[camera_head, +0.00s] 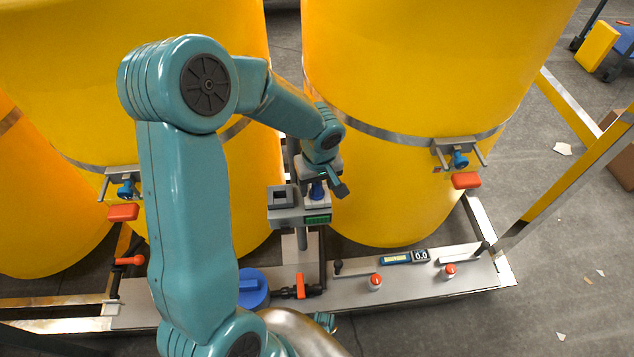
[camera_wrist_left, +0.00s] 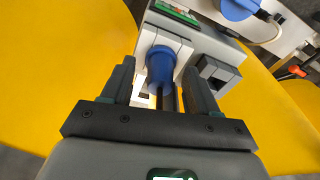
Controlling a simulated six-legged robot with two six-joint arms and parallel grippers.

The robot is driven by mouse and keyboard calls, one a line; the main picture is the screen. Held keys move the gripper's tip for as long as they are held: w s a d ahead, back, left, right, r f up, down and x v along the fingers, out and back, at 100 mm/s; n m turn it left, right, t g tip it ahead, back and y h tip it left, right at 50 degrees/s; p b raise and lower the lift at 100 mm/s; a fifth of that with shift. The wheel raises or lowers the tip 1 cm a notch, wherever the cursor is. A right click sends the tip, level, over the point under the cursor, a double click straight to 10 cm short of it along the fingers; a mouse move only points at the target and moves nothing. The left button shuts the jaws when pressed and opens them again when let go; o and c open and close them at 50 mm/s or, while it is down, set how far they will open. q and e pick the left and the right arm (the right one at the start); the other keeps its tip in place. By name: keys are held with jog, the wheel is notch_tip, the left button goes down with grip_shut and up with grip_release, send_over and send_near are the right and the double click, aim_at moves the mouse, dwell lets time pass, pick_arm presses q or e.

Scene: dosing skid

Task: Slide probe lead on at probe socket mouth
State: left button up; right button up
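The blue probe lead plug (camera_wrist_left: 160,68) stands at the white socket block (camera_wrist_left: 178,42) on the grey unit. Its dark lead runs back toward my gripper. I cannot tell how deep the plug sits in the mouth. It also shows in the head view (camera_head: 317,190), partly behind my gripper. My left gripper (camera_wrist_left: 159,72) has its fingers either side of the plug's near end, with gaps showing on both sides, so it looks open. In the head view my left gripper (camera_head: 326,178) is at the grey unit (camera_head: 287,216). My right gripper is not in view.
Large yellow tanks (camera_head: 400,120) stand close behind and beside the unit. The grey skid base (camera_head: 350,290) carries a blue cap (camera_head: 253,288), red buttons (camera_head: 376,282) and a display reading 0.0 (camera_head: 421,255). A yellow frame post (camera_head: 570,190) rises at right.

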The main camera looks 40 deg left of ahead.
pick_arm(q)
notch_tip(320, 180, up, 16)
jog(key=d+p, duration=0.1)
jog(key=p, duration=0.3)
jog(key=shift+s+d+r, duration=0.15)
jog(key=shift+s+d, duration=0.2)
jog(key=shift+s, duration=0.1)
